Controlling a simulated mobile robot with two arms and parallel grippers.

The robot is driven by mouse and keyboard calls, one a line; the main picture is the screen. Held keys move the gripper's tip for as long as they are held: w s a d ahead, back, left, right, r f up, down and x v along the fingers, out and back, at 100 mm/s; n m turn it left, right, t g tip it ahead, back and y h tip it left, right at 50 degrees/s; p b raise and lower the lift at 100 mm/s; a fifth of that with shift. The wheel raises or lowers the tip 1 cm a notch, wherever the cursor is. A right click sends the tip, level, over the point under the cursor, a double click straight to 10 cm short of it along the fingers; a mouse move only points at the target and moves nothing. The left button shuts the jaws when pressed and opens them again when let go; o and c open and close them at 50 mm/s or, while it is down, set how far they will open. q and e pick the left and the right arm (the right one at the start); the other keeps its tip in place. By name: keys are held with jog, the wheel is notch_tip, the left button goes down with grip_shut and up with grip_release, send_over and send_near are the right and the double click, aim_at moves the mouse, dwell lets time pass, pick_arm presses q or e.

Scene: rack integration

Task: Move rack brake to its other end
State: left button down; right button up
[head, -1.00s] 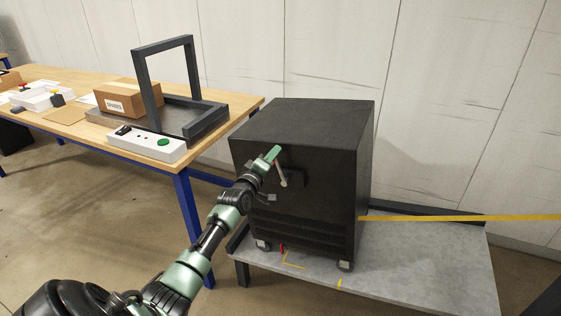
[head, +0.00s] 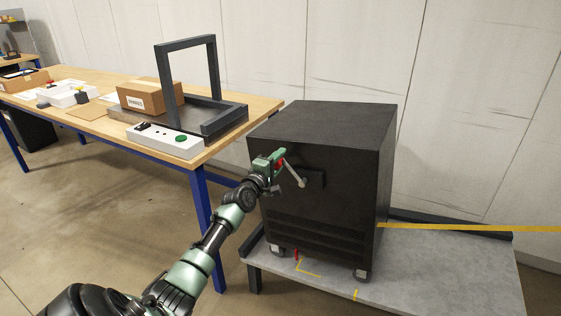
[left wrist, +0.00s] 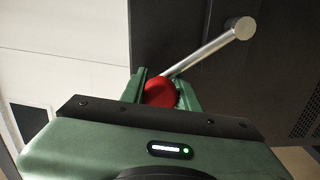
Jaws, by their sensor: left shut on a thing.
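The rack (head: 325,205) is a black cabinet on casters, standing on a grey platform. Its brake is a silver lever (head: 293,173) on a dark plate (head: 316,180) on the rack's front face; it also shows in the left wrist view (left wrist: 208,52). The lever slants up and left from its pivot (left wrist: 241,27) to a red knob (left wrist: 160,92). My left gripper (head: 278,158) is shut on the red knob, which shows between its green fingers in the left wrist view. The fingers hide part of the knob in the head view. My right gripper is not in view.
A wooden workbench (head: 92,111) with blue legs stands at left, holding a dark frame (head: 167,82), a cardboard box (head: 150,97) and a white control box (head: 165,140). The grey platform (head: 440,270) has free room right of the rack. A yellow strap (head: 470,228) stretches rightward.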

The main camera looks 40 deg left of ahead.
pick_arm(q)
jog(key=shift+d+f, duration=0.1)
jog(key=shift+d, duration=0.05)
jog(key=c, duration=1.1)
grip_release()
jog(key=shift+s, duration=0.1)
jog(key=shift+s, duration=0.35)
jog(key=p+v, duration=0.1)
jog(key=v, duration=0.6)
